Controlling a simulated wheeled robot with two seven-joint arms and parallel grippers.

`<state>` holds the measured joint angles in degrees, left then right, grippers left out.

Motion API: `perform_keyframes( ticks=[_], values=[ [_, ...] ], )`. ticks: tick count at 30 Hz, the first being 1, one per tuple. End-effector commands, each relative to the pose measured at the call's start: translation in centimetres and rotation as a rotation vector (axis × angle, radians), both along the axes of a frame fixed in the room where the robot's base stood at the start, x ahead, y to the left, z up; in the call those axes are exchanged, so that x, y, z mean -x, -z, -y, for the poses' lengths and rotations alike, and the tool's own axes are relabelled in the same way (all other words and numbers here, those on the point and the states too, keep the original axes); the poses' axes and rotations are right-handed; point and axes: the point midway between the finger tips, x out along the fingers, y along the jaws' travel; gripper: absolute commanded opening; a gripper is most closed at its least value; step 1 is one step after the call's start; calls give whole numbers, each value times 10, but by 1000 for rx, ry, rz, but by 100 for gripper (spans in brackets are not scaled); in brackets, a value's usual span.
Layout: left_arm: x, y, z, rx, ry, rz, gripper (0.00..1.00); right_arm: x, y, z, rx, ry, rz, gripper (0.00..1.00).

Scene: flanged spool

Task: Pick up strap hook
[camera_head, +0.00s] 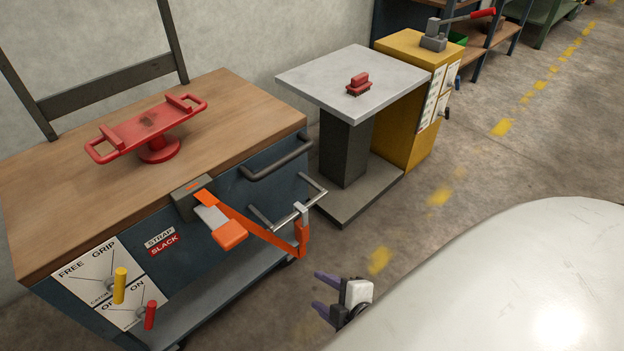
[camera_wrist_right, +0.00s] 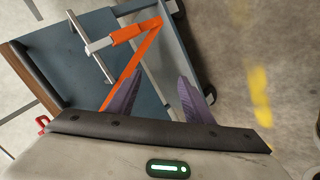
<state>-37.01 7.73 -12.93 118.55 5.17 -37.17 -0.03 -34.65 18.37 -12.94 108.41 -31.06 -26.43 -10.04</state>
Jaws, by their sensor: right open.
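The strap hook (camera_head: 302,238) has an orange body and a grey metal end. It hangs at the grey bar on the right side of the blue cart, at the end of an orange strap (camera_head: 262,230). In the right wrist view the hook (camera_wrist_right: 126,34) lies beyond my fingers, near the top. My right gripper (camera_head: 320,293) has purple fingers and is open and empty, below and to the right of the hook, apart from it. Its two fingers also show in the right wrist view (camera_wrist_right: 157,92). My left gripper is not in view.
The blue cart has a wooden top (camera_head: 60,190) with a red flanged spool (camera_head: 150,130) on it. A ratchet box with an orange lever (camera_head: 230,235) sits on the cart's front. A grey pedestal table (camera_head: 330,75) holds a small red part (camera_head: 358,83).

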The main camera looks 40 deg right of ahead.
Motion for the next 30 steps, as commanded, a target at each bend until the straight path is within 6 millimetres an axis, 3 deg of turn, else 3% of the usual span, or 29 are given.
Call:
perform_keyframes(
  ticks=[1,6,12,15,21,30],
  values=[
    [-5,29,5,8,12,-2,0,-14,31,23,201,-105,46,47],
    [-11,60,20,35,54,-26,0,-56,48,75,868,-439,181,47],
    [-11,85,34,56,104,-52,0,-92,53,99,1537,-749,294,47],
    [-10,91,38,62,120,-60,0,-101,54,102,1760,-847,328,47],
    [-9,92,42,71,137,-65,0,-114,53,102,1956,-926,355,47],
    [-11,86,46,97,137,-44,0,-154,58,100,1962,-930,354,47]
  ],
)
